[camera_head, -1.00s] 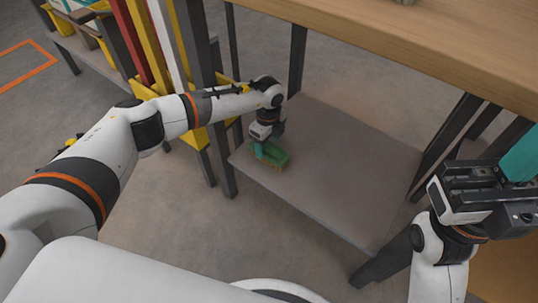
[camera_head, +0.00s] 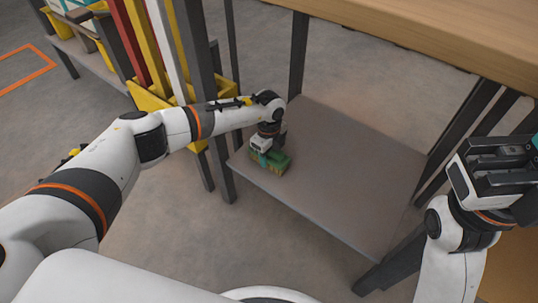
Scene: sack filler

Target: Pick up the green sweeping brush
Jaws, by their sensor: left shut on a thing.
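The green sweeping brush (camera_head: 283,163) is at the left end of the grey lower shelf (camera_head: 335,185), bristles facing down. My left gripper (camera_head: 261,158) reaches down from above and is shut on the brush, at its left part. The gripper partly covers the brush. I cannot tell whether the bristles touch the shelf or hang just above it. My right gripper (camera_head: 528,150) is at the right edge of the view, away from the brush. Its fingers are partly cut off, and their opening cannot be made out.
A wooden tabletop (camera_head: 430,45) overhangs the shelf at the back right. Dark table legs (camera_head: 297,55) stand around the shelf. A yellow rack (camera_head: 155,97) with red, yellow and white boards stands at left. The shelf's middle and right are clear.

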